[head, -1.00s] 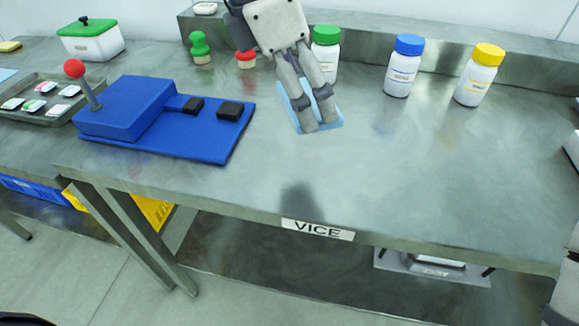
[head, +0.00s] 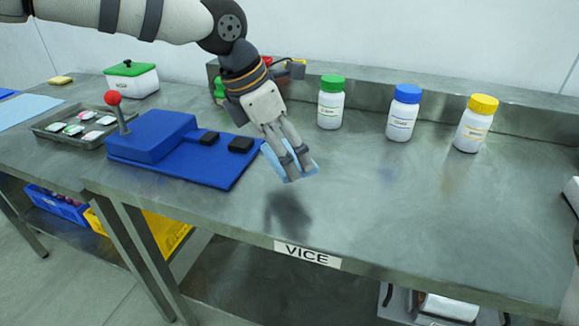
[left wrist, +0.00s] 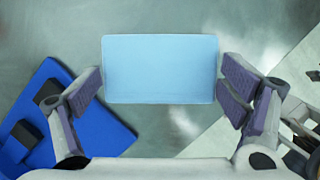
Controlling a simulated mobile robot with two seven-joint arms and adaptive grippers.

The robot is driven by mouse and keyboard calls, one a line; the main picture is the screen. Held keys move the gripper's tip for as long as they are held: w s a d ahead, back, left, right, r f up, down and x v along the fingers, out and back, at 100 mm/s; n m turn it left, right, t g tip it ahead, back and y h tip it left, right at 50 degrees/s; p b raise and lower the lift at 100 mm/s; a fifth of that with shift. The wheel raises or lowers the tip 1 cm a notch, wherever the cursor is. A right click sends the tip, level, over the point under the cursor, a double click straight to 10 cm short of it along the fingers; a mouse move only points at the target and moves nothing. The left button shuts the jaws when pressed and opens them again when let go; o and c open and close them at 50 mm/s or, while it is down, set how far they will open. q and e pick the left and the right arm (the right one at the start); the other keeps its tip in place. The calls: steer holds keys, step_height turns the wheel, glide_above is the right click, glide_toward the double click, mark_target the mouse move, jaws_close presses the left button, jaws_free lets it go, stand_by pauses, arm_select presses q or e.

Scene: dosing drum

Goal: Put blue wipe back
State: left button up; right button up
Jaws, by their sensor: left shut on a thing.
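The light blue wipe (head: 309,171) is a thin flat sheet held above the steel bench. My left gripper (head: 296,165) is shut on it in the head view, beside the blue vice base. In the left wrist view the wipe (left wrist: 160,68) is a pale blue rectangle lying between the two fingers of the left gripper (left wrist: 168,92). Its right edge meets the right finger pads. Part of the wipe is hidden behind the fingers in the head view.
The blue vice (head: 152,137) with a red-knobbed lever stands left of the gripper. Green-, blue- and yellow-capped bottles (head: 403,113) stand behind and right. A tray of packets (head: 84,124) and a light blue sheet (head: 27,108) lie farther left. The bench front right is clear.

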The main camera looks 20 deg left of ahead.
arm_select(q)
steer(key=f, duration=0.1)
steer(key=w+f, duration=0.1)
steer(key=f, duration=0.1)
steer(key=w+f, duration=0.1)
steer(key=f, duration=0.1)
steer(key=shift+w, duration=0.1)
steer(key=shift+f, duration=0.15)
arm_select(e)
steer(key=shift+s+f, duration=0.35)
steer(key=shift+s, duration=0.05)
arm_select(q)
steer(key=shift+f, duration=0.1)
steer(key=shift+f, duration=0.15)
steer(key=o, duration=0.9)
steer(key=shift+c, duration=0.2)
